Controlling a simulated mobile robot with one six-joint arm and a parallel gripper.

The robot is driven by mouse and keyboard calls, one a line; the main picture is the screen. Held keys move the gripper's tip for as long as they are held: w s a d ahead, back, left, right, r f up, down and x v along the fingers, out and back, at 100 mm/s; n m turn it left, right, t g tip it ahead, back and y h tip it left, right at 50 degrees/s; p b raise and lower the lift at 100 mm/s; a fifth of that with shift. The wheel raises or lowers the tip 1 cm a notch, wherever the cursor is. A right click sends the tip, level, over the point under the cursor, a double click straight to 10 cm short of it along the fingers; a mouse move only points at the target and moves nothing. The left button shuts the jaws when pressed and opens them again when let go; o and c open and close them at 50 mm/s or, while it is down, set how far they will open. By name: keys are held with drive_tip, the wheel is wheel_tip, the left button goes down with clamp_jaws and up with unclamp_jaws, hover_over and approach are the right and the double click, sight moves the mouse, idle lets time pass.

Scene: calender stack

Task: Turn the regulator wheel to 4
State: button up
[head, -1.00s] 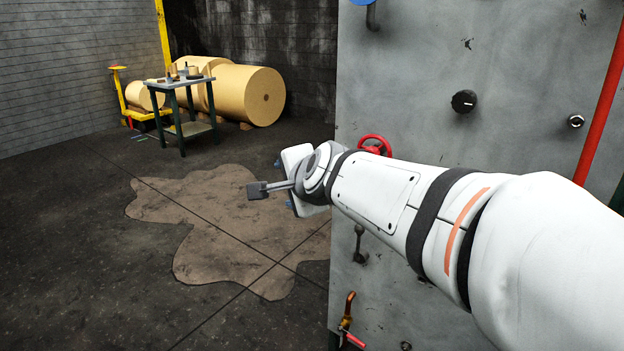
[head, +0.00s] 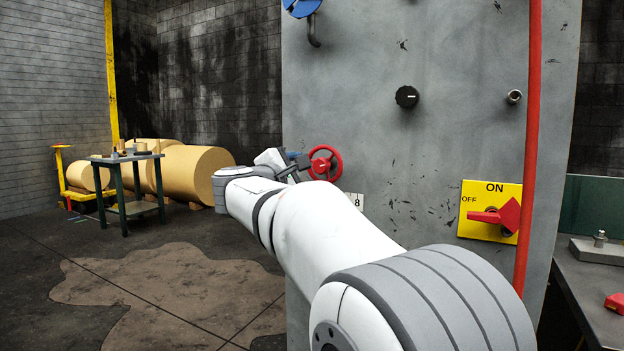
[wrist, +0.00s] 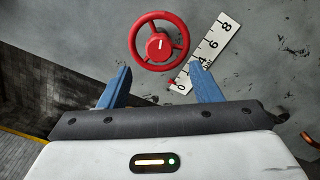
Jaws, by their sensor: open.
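The red regulator wheel (head: 325,163) is on the grey panel. In the wrist view the wheel (wrist: 143,31) shows three spokes and a white mark on its hub, pointing roughly up. A white scale (wrist: 213,47) with numbers from 0 to 8 runs diagonally beside it. In the head view my gripper (head: 300,160) is left of the wheel, partly hidden.
The panel (head: 450,90) also carries a black knob (head: 407,97), a blue part (head: 300,6) at the top and a red switch on a yellow plate (head: 478,192). A red pipe (head: 531,140) runs down its right side. A small table (head: 130,160) stands far left.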

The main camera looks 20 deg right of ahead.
sight(319, 167)
drive_tip(key=x, duration=0.6)
drive_tip(key=shift+w+d, duration=0.2)
drive_tip(key=c, duration=1)
drive_tip(key=shift+n, duration=0.4)
